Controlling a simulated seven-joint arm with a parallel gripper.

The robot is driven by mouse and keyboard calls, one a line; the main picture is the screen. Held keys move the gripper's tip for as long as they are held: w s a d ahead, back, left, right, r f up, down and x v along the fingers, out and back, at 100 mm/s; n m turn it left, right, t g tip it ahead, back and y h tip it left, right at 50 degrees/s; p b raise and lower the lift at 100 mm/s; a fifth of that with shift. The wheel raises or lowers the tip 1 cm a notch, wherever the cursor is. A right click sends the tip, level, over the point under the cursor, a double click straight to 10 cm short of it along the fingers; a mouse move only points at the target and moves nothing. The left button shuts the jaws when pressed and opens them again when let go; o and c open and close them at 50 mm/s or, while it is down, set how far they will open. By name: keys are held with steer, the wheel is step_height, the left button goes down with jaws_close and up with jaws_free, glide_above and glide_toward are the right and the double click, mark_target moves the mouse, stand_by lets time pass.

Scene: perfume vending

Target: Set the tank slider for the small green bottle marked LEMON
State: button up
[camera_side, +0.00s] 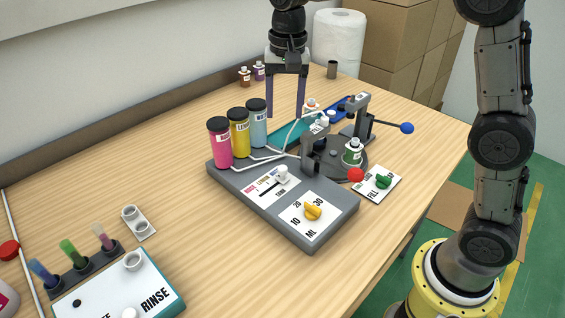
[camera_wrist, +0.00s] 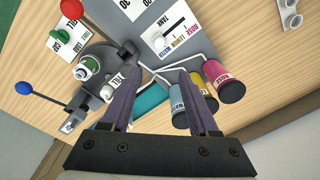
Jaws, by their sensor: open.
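The tank slider has a white knob (camera_side: 282,173) on a white label panel, on the grey console (camera_side: 233,187). The knob also shows in the wrist view (camera_wrist: 158,43), toward the WATER end of its slot. The small green bottle (camera_side: 352,152) with a white cap stands on the dark round turntable; it also shows in the wrist view (camera_wrist: 88,66). Its label is too small to read. My gripper (camera_side: 285,114) is open and empty, above and behind the tanks, pointing down.
Pink (camera_side: 219,143), yellow (camera_side: 239,132) and light blue (camera_side: 257,122) tanks stand at the console's back edge. A yellow dial (camera_side: 313,211) sits beside the slider. Red (camera_side: 355,175) and blue (camera_side: 407,128) ball levers stick out by the turntable.

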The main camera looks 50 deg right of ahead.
mark_target(282, 167)
steer(key=shift+g, duration=0.3)
steer(key=f, duration=1.5)
steer(key=shift+w+a+f, duration=0.1)
steer(key=shift+a+f, duration=0.1)
steer(key=shift+f, duration=0.2)
jaws_close()
stand_by(0.5)
